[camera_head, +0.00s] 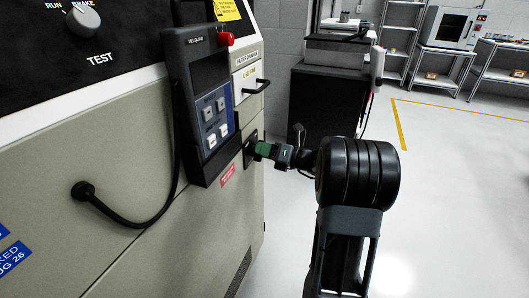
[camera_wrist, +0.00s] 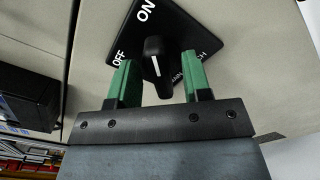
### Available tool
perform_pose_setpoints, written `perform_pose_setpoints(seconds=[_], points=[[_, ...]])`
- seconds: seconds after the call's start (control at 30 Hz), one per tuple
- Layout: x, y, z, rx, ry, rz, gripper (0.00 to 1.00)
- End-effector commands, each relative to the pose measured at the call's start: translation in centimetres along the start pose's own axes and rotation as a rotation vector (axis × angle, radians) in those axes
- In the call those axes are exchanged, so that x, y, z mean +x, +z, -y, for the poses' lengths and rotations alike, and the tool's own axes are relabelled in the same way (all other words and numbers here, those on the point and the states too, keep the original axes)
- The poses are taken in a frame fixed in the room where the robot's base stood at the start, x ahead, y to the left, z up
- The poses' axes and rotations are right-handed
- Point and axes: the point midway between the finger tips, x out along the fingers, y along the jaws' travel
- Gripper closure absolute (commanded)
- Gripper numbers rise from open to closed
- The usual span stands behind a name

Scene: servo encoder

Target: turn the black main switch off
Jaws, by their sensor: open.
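The black main switch shows in the wrist view as a dark plate (camera_wrist: 183,28) with white ON and OFF lettering and a raised black knob (camera_wrist: 154,62) bearing a white line. Which label the line marks is hard to tell at this slant. My gripper (camera_wrist: 157,83) is open, its green fingers on either side of the knob, with visible gaps and no clear contact. In the head view my gripper (camera_head: 263,150) is at the machine's side panel, close in front of the switch plate (camera_head: 250,150); the knob is hidden there.
A control pendant (camera_head: 208,103) with a red button (camera_head: 226,39) hangs just left of my gripper. A drawer handle (camera_head: 257,87) sticks out above it. A looped black cable (camera_head: 146,221) runs along the panel. The floor on the right is open.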

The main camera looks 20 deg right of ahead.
Motion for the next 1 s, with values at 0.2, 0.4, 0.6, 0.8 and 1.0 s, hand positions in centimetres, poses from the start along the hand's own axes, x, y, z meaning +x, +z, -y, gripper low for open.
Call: perform_pose_setpoints(seconds=[0.2, 0.4, 0.6, 0.8, 1.0], points=[[0.08, 0.01, -0.01, 0.0, 0.0, 0.0, 0.55], [0.06, 0.0, -0.01, 0.0, 0.0, 0.0, 0.7], [0.06, 0.0, -0.01, 0.0, 0.0, 0.0, 0.89], [0.06, -0.01, -0.02, 0.0, 0.001, 0.0, 1.0], [0.06, 0.01, -0.05, -0.026, 0.001, 0.0, 1.0]])
